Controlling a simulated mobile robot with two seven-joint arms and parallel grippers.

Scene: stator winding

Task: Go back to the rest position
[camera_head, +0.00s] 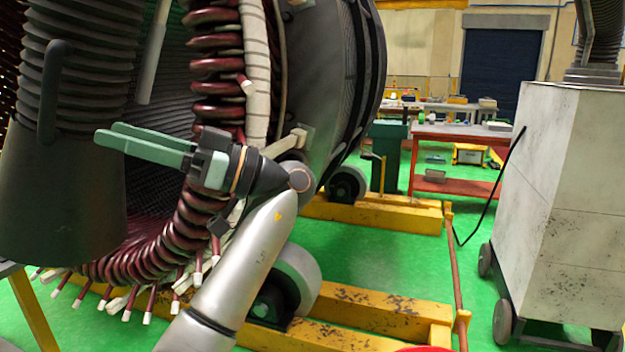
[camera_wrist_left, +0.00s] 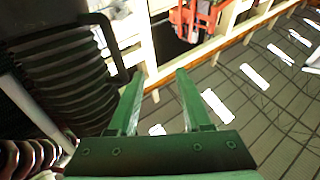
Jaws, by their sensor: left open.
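My left gripper (camera_head: 108,132) has green fingers and points left in the head view, in front of the stator's opening. Its fingers are apart with nothing between them, and they also show empty in the left wrist view (camera_wrist_left: 160,75). The large stator (camera_head: 333,85) stands behind my left arm, with dark red coils (camera_head: 215,88) around its opening. My arm hides part of the lower coils. My right gripper is not in view.
A dark ribbed hose (camera_head: 75,75) with a wide nozzle hangs left of the gripper; it also shows in the left wrist view (camera_wrist_left: 62,80). Yellow support beams (camera_head: 370,312) lie under the stator. A white wheeled cabinet (camera_head: 560,190) stands right. Green floor (camera_head: 375,258) is clear between beams.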

